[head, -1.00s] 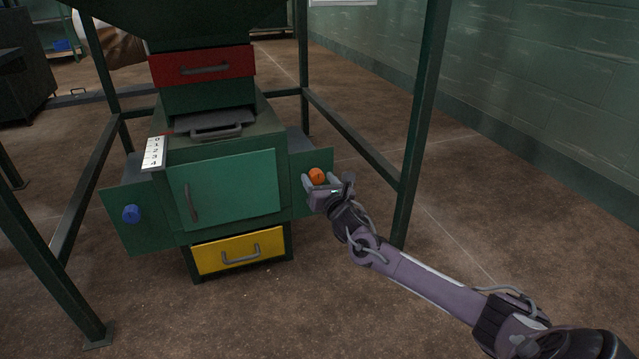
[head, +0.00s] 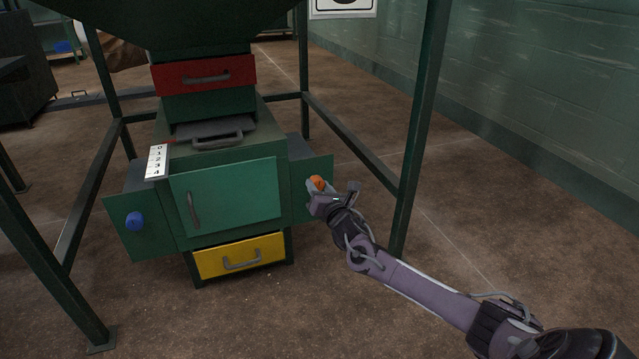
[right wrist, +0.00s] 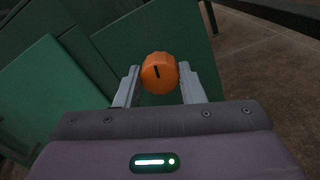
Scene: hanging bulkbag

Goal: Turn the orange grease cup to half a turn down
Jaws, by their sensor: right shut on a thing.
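The orange grease cup (head: 318,183) sits on the right side panel of the green machine. In the right wrist view the orange cup (right wrist: 160,73) is a round, ridged knob with a dark mark on its face, near upright in that picture. My right gripper (head: 316,187) is at the cup, and its fingers (right wrist: 160,82) lie on either side of it, shut on it. In the head view the fingers partly cover the cup. My left gripper is not in view.
A blue knob (head: 135,221) sits on the left side panel. The machine has a green door (head: 235,192), a red drawer (head: 203,72), a yellow drawer (head: 240,256) and a numbered scale (head: 157,162). A frame post (head: 418,130) stands right of my gripper.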

